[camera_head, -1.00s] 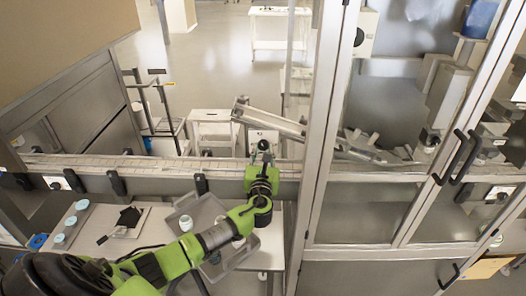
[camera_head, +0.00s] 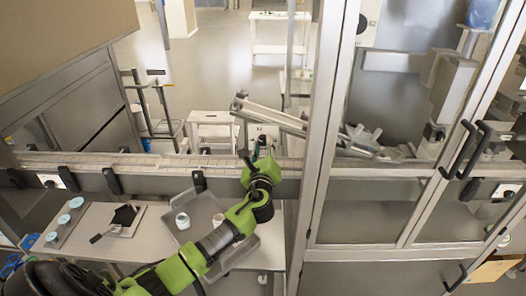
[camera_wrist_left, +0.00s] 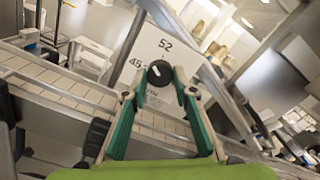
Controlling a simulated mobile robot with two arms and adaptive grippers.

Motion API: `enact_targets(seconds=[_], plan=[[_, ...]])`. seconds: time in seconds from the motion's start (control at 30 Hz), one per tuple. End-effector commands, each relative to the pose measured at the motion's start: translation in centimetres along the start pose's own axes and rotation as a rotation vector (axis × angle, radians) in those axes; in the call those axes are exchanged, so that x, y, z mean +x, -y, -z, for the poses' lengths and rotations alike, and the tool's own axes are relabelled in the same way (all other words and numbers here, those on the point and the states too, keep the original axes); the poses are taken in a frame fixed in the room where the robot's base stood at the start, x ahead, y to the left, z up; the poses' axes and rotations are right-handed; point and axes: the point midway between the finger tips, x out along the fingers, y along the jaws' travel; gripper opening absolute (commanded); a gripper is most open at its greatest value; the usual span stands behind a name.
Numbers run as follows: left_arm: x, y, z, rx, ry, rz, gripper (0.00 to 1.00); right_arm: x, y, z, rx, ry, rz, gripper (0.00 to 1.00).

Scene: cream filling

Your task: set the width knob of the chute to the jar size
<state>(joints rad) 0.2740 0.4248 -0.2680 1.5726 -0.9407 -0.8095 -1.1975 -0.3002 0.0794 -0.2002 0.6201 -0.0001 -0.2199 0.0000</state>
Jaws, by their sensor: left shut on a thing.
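The width knob (camera_wrist_left: 161,74) is black and round, with a small white mark, on a white dial plate (camera_wrist_left: 160,50) in the left wrist view. The numbers 52, above the knob, and 45, to its left, are readable; a lower number is partly hidden. My left gripper (camera_wrist_left: 160,88) has its green fingers on both sides of the knob and is shut on it. In the head view my left gripper (camera_head: 249,158) is tilted in front of the plate and hides the knob. The metal chute (camera_head: 272,117) slopes down to the right. My right gripper is not in view.
The conveyor (camera_head: 130,161) runs across in front of the chute. A grey tray (camera_head: 196,208) with a white jar (camera_head: 183,221) stands on the near table. Several jars stand on a strip (camera_head: 58,232) at left. A framed glass enclosure (camera_head: 325,120) rises at right.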

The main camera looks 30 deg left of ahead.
Motion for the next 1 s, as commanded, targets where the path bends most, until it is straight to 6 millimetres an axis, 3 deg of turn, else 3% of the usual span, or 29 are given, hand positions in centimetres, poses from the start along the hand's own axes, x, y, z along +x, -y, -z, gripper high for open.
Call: enact_targets(seconds=[0.6, 1.0], plan=[[0.0, -0.2, 0.2, -0.561, 0.000, -0.002, 0.04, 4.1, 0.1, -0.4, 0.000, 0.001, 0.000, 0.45], [0.0, -0.2, 0.1, -0.761, 0.000, -0.002, 0.04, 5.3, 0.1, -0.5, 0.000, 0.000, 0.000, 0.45]])
